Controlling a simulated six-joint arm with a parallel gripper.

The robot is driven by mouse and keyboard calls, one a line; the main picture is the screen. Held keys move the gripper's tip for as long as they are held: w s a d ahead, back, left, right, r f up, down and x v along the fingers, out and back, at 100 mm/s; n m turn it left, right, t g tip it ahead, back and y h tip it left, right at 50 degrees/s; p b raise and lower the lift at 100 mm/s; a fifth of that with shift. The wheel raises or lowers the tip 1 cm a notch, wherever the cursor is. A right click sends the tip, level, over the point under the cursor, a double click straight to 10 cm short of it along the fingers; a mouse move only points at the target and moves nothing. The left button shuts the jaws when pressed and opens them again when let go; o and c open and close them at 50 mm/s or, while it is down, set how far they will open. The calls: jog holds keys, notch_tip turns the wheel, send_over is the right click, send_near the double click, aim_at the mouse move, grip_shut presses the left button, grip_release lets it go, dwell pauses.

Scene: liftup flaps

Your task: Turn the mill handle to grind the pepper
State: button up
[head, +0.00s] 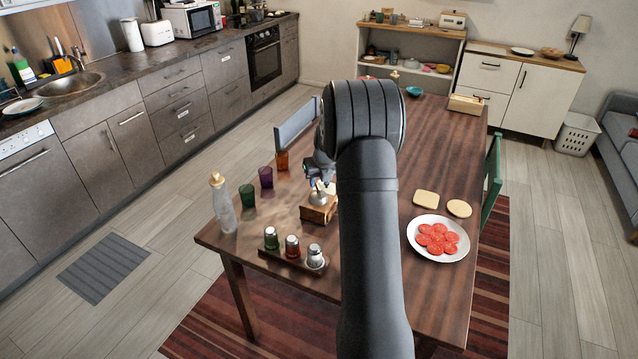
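The pepper mill (319,211) stands on the wooden table (396,290), left of my arm. It has a brown wooden box base and a rounded metallic top. My gripper (320,184) is directly above the mill's top, close to or touching it. My arm hides part of the mill's right side and part of the gripper. The mill's handle is not clearly visible. I cannot tell whether the fingers are open or shut on it.
A rack (292,262) with several small shakers stands in front of the mill. A glass bottle (222,204) and coloured cups (266,177) stand to its left. A plate of tomato slices (438,262) and bread slices (426,199) lie right of my arm.

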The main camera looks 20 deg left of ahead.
jog(key=v, duration=1.5)
